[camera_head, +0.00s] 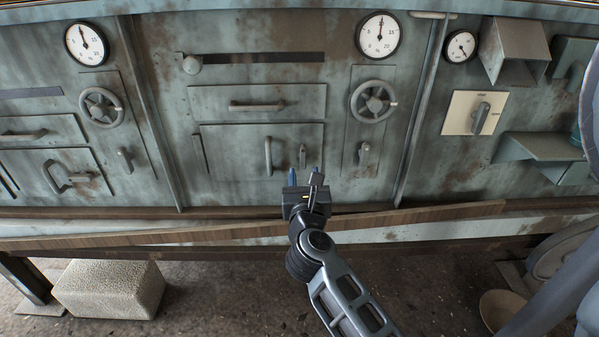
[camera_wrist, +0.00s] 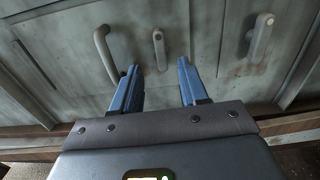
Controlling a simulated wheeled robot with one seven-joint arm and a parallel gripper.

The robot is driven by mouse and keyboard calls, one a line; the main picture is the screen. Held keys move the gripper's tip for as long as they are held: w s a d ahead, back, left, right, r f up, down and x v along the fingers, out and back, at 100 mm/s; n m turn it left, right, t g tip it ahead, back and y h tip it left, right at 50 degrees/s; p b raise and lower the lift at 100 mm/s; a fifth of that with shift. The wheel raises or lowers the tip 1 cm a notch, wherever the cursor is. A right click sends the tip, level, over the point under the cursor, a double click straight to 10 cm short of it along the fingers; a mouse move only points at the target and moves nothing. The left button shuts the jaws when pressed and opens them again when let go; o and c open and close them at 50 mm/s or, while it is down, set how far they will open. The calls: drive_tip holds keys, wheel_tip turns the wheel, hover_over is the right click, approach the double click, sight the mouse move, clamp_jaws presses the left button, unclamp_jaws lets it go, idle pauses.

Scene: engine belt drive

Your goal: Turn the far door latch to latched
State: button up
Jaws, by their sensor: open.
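The lower middle door (camera_head: 235,150) looks closed, with a bar handle (camera_head: 268,155) that also shows in the wrist view (camera_wrist: 106,55). A small upright metal latch (camera_head: 303,157) sits on its right part, just right of the handle. In the wrist view this latch (camera_wrist: 159,48) hangs roughly straight down between my fingertips, beyond them. My gripper (camera_head: 305,178) is open and empty, in front of and below the latch. Its blue fingers (camera_wrist: 160,78) appear apart from it. I cannot tell for certain that this is the latch called far.
Another lever (camera_head: 363,155) stands to the right, below a handwheel (camera_head: 373,102); it also shows in the wrist view (camera_wrist: 260,38). A wooden rail (camera_head: 200,235) runs along the panel's foot. A pale block (camera_head: 110,288) lies on the floor at left.

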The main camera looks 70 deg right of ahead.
sight(303, 157)
drive_tip(key=shift+m, duration=0.3)
drive_tip(key=x, duration=0.8)
drive_tip(key=shift+d, duration=0.1)
clamp_jaws()
